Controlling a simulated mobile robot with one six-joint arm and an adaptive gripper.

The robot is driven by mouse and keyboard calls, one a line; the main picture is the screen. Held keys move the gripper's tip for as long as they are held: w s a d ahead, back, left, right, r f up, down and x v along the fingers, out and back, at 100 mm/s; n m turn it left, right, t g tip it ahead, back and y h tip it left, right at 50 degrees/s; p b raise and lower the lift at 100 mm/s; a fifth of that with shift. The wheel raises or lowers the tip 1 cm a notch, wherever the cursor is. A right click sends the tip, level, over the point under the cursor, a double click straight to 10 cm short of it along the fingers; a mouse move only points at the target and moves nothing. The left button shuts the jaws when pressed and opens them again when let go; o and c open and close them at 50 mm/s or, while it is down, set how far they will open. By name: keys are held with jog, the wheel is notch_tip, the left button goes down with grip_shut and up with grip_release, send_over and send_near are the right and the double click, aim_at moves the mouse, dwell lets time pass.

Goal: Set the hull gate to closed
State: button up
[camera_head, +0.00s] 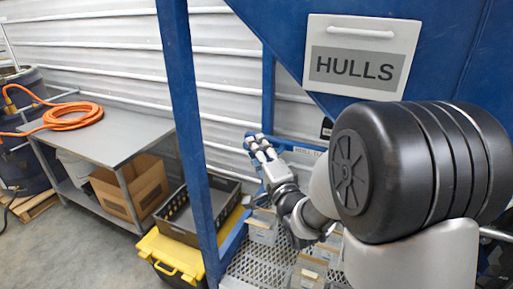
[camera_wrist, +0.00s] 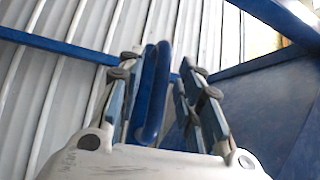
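The blue hopper (camera_head: 440,40) carries a white plate reading HULLS (camera_head: 358,62). Below it, a small light label (camera_head: 308,151), partly hidden by my arm, starts with what looks like "HULL". In the wrist view, a blue looped handle (camera_wrist: 152,95) stands between my gripper's fingers; it looks like the gate's handle. My gripper (camera_wrist: 160,68) is open, with one finger pair on each side of the handle and a gap visible on the right. In the head view, my gripper (camera_head: 260,143) is at the frame near the label. The gate plate itself is hidden.
A blue post (camera_head: 190,130) stands left of my gripper. Clear bins (camera_head: 263,228) sit on a perforated shelf (camera_head: 255,262) below. A yellow-lidded box (camera_head: 170,255) with a black crate (camera_head: 180,218) and a grey table (camera_head: 110,133) are to the left.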

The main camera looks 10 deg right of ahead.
jog(key=shift+c, duration=0.5)
grip_shut()
